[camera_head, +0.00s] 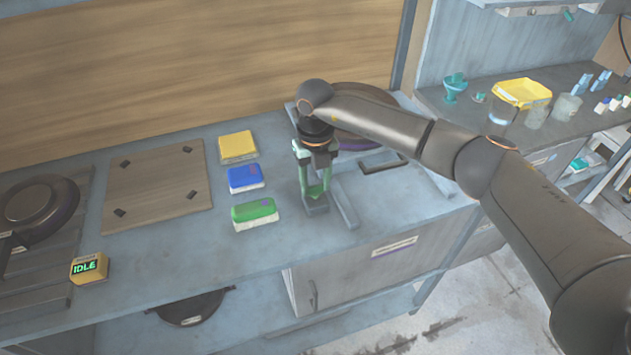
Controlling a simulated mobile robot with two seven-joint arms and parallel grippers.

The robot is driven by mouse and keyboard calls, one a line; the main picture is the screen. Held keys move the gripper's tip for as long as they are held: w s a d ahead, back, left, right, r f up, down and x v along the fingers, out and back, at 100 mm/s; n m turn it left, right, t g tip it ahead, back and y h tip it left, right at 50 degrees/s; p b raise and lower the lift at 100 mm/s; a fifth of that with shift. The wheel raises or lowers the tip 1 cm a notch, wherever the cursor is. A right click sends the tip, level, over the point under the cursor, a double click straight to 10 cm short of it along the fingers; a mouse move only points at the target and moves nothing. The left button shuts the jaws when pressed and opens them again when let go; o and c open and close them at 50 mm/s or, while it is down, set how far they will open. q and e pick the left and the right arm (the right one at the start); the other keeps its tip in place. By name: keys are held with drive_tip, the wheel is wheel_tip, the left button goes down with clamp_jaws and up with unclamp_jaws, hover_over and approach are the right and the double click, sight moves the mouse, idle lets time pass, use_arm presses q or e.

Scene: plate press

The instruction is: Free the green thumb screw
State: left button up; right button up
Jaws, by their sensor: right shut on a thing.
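My right arm comes in from the right, and my right gripper (315,186) points down over a small dark fixture (317,208) on the grey bench. Green parts show between and around its fingers. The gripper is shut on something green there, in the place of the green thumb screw. The screw's outline is too small and too covered to make out, and I cannot tell whether it is still seated in the fixture. My left gripper is not in view.
Green (255,213), blue (245,178) and yellow (237,147) blocks lie left of the gripper. Farther left are a wooden board (157,186), a dark pan (40,203) and a yellow box reading IDLE (89,267). A dark handle-like frame (383,162) lies right of the gripper.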

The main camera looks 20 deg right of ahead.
clamp_jaws()
